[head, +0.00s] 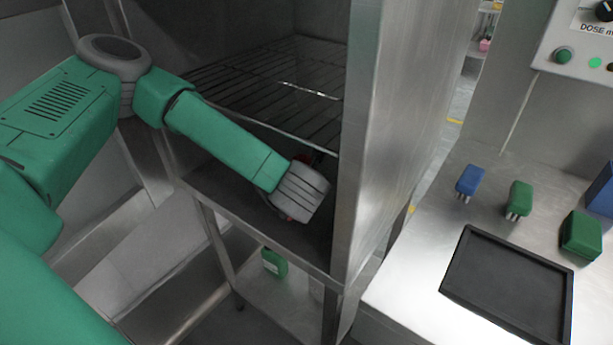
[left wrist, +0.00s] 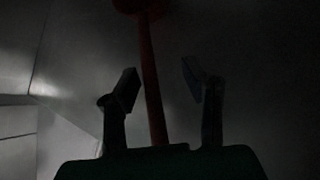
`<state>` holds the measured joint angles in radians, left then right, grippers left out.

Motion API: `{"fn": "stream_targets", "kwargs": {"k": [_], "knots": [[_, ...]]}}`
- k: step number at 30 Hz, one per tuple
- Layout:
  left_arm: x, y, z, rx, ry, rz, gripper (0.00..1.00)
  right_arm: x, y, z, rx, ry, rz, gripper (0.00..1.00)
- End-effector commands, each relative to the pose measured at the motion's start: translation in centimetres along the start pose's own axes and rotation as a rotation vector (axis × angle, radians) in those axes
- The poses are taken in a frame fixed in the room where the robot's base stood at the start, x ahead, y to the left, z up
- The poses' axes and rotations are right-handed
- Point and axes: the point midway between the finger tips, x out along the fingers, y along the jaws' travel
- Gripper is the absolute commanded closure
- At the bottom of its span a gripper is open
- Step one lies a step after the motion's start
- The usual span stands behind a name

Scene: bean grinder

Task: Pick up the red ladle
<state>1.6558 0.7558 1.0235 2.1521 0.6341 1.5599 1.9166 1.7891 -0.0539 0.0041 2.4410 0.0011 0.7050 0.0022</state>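The red ladle (left wrist: 150,75) shows in the dark left wrist view. Its long handle runs up the picture between my two fingers, and its rounded end is at the top edge. My left gripper (left wrist: 160,88) is open around the handle, with a gap to each finger. In the head view my left arm reaches into the lower part of a metal cabinet, and the grey wrist (head: 298,192) hides most of the ladle. Only small bits of red show beside it. My right gripper is in neither view.
A wire rack (head: 265,85) lies just above my left forearm. The cabinet's steel side wall (head: 395,120) stands right of my wrist. On the steel counter at right are a black tray (head: 508,285), a blue block (head: 470,180) and green blocks (head: 519,198). A green container (head: 273,262) stands below.

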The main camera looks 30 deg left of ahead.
Motion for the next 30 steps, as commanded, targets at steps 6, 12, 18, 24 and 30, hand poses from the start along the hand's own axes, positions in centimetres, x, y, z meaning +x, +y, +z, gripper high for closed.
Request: {"fn": "stream_targets", "kwargs": {"k": [6,12,18,24,30], "knots": [[0.99,0.26,-0.02,-0.002,0.0,-0.001,0.62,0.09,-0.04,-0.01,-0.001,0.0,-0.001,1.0],[0.8,-0.01,0.05,0.0,-0.001,0.001,0.9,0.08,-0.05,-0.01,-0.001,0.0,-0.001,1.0],[0.58,-0.24,0.14,0.002,-0.004,0.003,1.0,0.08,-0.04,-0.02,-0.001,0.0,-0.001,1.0],[0.81,0.08,0.1,-0.001,-0.002,0.0,1.0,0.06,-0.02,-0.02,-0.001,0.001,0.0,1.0],[0.81,0.24,0.56,-0.001,-0.002,-0.001,1.0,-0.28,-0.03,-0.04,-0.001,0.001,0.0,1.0]]}}
